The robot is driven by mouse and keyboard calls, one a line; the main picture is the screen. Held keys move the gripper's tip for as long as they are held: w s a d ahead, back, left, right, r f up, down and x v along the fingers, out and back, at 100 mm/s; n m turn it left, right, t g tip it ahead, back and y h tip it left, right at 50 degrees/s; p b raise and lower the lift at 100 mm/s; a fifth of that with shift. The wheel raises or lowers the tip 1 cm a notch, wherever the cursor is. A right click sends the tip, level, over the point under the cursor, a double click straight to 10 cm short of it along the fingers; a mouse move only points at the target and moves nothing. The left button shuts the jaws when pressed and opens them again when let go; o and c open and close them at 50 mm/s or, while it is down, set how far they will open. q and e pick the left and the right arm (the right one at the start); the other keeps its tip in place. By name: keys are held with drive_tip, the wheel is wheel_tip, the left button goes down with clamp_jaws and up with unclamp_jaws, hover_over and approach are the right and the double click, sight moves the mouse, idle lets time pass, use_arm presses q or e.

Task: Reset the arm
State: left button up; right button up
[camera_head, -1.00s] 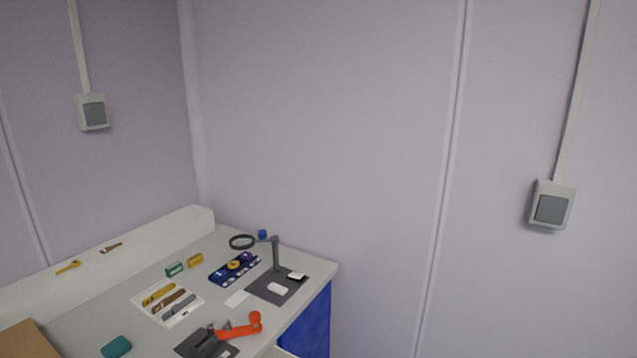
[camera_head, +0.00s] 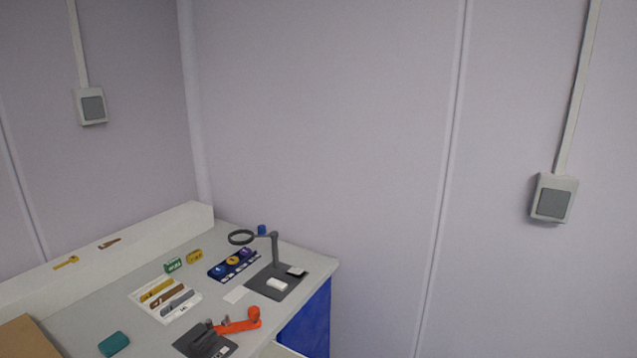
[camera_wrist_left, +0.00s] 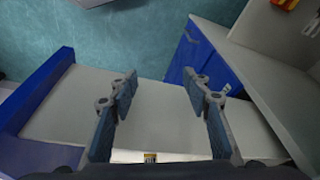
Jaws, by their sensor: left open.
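My left gripper (camera_wrist_left: 160,105) is open in the left wrist view. Its two blue-grey fingers stand wide apart with nothing between them. Below it is a pale grey panel or drawer surface (camera_wrist_left: 150,128) beside blue cabinet fronts. Neither of my arms shows in the head view, and my right gripper is in no view.
In the head view a grey bench (camera_head: 85,310) at lower left holds a magnifier stand (camera_head: 274,250), an orange-handled tool (camera_head: 240,322), a white tray (camera_head: 190,312) of strips and a teal block (camera_head: 114,343). A blue cabinet (camera_head: 308,325) is underneath. Walls rise behind.

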use_arm(q)
drive_tip(key=s+f+g+b, duration=0.1)
drive_tip(key=s+f+b, duration=0.15)
drive_tip(key=f, duration=1.05)
drive_tip(key=s+f+b, duration=0.2)
drive_tip(key=s+f, duration=0.1)
drive_tip(key=f, duration=1)
drive_tip(key=s+a+f+g+b, duration=0.1)
drive_tip(key=s+a+f+b, duration=0.2)
drive_tip(key=s+f, duration=1.2)
drive_tip(key=shift+a, duration=0.15)
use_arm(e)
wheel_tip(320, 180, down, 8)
use_arm(q)
drive_tip(key=shift+f, duration=0.1)
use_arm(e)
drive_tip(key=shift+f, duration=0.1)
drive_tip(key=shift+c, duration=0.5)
